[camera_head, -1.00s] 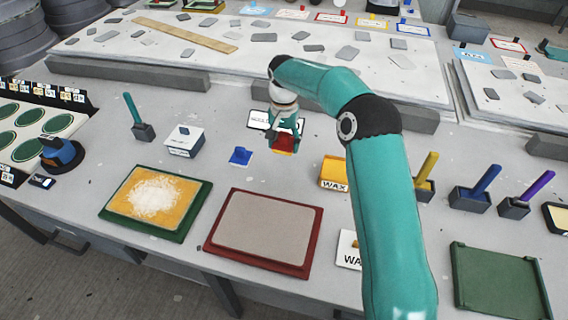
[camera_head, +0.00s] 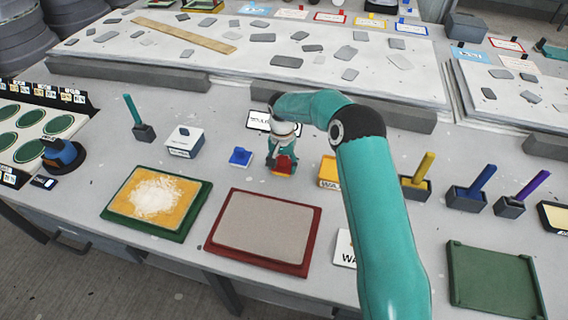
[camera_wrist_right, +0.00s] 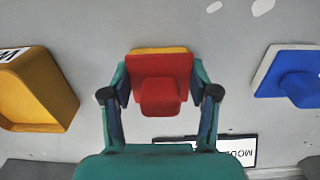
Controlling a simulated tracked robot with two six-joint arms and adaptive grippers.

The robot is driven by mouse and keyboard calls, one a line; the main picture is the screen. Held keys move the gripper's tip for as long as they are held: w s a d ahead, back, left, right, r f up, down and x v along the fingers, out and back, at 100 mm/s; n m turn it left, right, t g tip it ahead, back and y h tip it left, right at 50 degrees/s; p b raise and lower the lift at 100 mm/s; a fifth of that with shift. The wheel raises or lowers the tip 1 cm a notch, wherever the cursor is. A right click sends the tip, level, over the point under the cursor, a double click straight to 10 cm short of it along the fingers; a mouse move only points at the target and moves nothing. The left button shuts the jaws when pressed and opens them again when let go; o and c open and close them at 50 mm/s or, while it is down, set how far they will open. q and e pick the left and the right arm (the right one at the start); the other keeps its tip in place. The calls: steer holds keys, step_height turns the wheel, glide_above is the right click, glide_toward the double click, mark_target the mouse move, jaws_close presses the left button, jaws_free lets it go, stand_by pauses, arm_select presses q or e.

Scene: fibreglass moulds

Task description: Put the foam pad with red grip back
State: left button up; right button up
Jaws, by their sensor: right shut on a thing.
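The foam pad with red grip (camera_head: 284,166) is in my right gripper (camera_head: 282,157). In the right wrist view the red block (camera_wrist_right: 161,90) sits between the two fingers of my right gripper (camera_wrist_right: 160,85), which press on its sides. A thin yellow edge shows along its far side. The pad is low over or on the grey table; I cannot tell whether it touches. My left gripper is not in view.
A blue pad with blue grip (camera_head: 240,157) lies to the left, and a yellow wax box (camera_head: 330,172) stands to the right. A small sign (camera_head: 259,121) is behind. A red-rimmed tray (camera_head: 262,230) and a green-rimmed tray (camera_head: 157,203) lie in front.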

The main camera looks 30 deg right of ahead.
mark_target(282, 158)
steer(key=o, duration=1.1)
steer(key=shift+f, duration=0.1)
step_height(282, 158, up, 12)
steer(key=shift+r+b, duration=0.15)
steer(key=shift+b, duration=0.45)
